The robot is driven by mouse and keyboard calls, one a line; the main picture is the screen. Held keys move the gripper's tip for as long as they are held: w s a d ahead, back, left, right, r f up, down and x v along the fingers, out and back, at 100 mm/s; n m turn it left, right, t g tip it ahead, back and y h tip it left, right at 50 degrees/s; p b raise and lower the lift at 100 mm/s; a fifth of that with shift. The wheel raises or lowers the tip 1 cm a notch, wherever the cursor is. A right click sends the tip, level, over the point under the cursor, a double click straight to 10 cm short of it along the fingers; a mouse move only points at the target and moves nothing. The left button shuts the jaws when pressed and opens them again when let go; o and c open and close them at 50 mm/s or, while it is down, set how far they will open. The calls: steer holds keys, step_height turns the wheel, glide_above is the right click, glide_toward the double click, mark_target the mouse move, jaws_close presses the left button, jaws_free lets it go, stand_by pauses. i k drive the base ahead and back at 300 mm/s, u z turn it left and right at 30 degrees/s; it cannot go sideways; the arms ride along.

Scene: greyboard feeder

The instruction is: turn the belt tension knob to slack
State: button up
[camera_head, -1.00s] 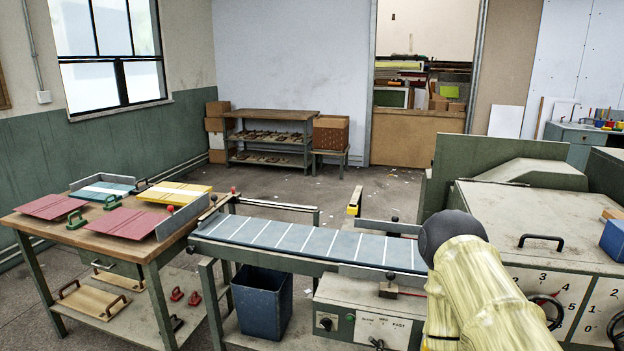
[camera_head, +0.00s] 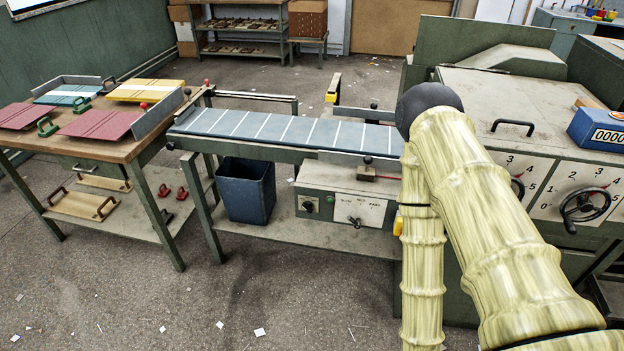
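The belt feeder's green control box (camera_head: 328,208) stands under the striped grey belt (camera_head: 270,127). On its left front is a small round black knob (camera_head: 308,206). To its right is a pale plate (camera_head: 360,210) with speed words and a dark lever-like control (camera_head: 355,221). I cannot read a tension label on any of these. My gripper is not in view.
Two numbered dials with handwheels (camera_head: 585,205) are on the grey machine at right. A blue bin (camera_head: 247,190) stands below the belt. A wooden table (camera_head: 125,150) with coloured boards is at left. The floor in front (camera_head: 250,290) is open, with paper scraps.

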mark_target(170, 146)
steer(key=k, duration=0.35)
steer(key=u, duration=0.8)
steer(key=i, duration=1.3)
steer(key=u, duration=0.9)
